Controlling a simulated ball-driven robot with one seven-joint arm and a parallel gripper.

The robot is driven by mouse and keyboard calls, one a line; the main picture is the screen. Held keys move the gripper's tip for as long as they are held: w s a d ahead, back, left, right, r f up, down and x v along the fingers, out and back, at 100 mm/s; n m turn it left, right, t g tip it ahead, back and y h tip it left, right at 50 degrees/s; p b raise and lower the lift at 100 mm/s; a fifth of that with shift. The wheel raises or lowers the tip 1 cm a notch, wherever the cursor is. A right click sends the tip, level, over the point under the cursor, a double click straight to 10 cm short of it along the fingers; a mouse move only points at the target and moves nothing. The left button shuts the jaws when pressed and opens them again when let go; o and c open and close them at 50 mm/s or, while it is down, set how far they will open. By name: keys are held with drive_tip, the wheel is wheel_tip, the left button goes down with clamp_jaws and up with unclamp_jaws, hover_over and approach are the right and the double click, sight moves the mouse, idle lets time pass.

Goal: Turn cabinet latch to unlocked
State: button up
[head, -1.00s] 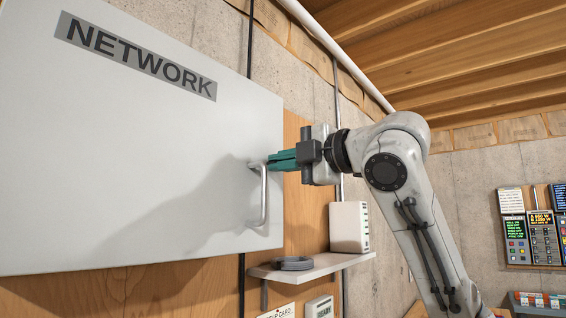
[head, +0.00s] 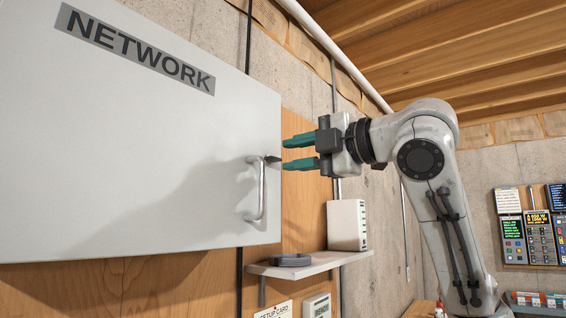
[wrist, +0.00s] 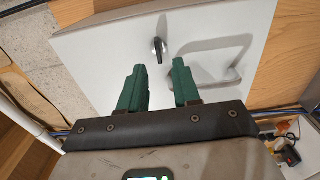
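The white network cabinet (head: 110,155) fills the left of the head view, with its front shut. The cabinet latch (wrist: 158,47) is a small dark lever on a round base in the wrist view; its long side runs nearly up and down there. In the head view the latch (head: 273,160) is a small dark shape near the door's right edge. My gripper (head: 288,155) is open and empty, with its green fingers apart and just right of the latch. In the wrist view the fingertips (wrist: 158,67) stand on either side below the latch, without visible contact.
A metal door handle (head: 262,192) is beside the latch; it also shows in the wrist view (wrist: 208,62).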

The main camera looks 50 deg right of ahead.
drive_tip(key=s+b, duration=0.1)
drive_tip(key=s, duration=0.6)
drive_tip(key=shift+d, duration=0.1)
idle(0.4)
